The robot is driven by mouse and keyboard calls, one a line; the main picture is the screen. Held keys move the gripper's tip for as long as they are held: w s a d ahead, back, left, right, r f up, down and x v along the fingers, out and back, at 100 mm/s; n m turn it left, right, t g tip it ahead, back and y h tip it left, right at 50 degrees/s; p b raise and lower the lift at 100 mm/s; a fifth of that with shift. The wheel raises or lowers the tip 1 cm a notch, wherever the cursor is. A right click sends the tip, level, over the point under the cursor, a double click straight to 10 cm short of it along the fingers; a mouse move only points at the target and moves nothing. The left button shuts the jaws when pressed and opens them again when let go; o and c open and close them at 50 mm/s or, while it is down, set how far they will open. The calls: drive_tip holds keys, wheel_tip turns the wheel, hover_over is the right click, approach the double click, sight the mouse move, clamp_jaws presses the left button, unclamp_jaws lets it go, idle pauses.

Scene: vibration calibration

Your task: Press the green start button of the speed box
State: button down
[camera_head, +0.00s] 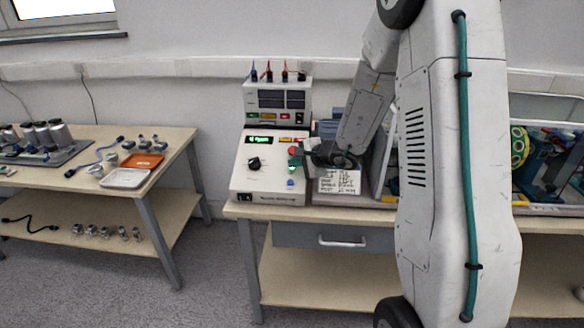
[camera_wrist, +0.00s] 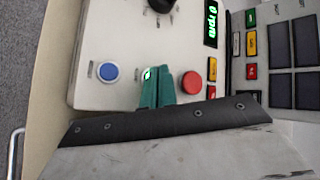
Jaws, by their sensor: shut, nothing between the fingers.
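The speed box (camera_head: 262,181) is a white console with a sloped front on the right bench. In the wrist view its panel (camera_wrist: 117,35) shows a blue button (camera_wrist: 108,72), a red button (camera_wrist: 191,83) and a green display (camera_wrist: 211,22) reading 0 rpm. My gripper (camera_wrist: 157,84) has teal fingers, shut and empty, with the tips over the panel between the blue and red buttons. In the head view my gripper (camera_head: 297,160) is at the box's right side, by a small green patch; contact cannot be told.
A black knob (camera_head: 254,164) sits left on the panel. A unit with dark displays (camera_head: 277,98) and cable plugs stands behind. A handwritten note (camera_head: 340,182) is right of the box. A left table (camera_head: 178,150) holds trays and metal parts.

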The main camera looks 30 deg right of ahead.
drive_tip(key=shift+s+a+r, duration=0.15)
drive_tip(key=shift+s+r, duration=0.05)
drive_tip(key=shift+r, duration=0.3)
drive_tip(key=shift+s+a+r, duration=0.2)
drive_tip(key=shift+s+r, duration=0.1)
drive_tip(key=shift+r, duration=0.45)
drive_tip(key=shift+s+a+r, duration=0.2)
drive_tip(key=shift+s+r, duration=0.05)
drive_tip(key=shift+r, duration=0.5)
drive_tip(key=shift+s+a+r, duration=0.2)
drive_tip(key=shift+s+r, duration=0.1)
drive_tip(key=shift+r, duration=0.45)
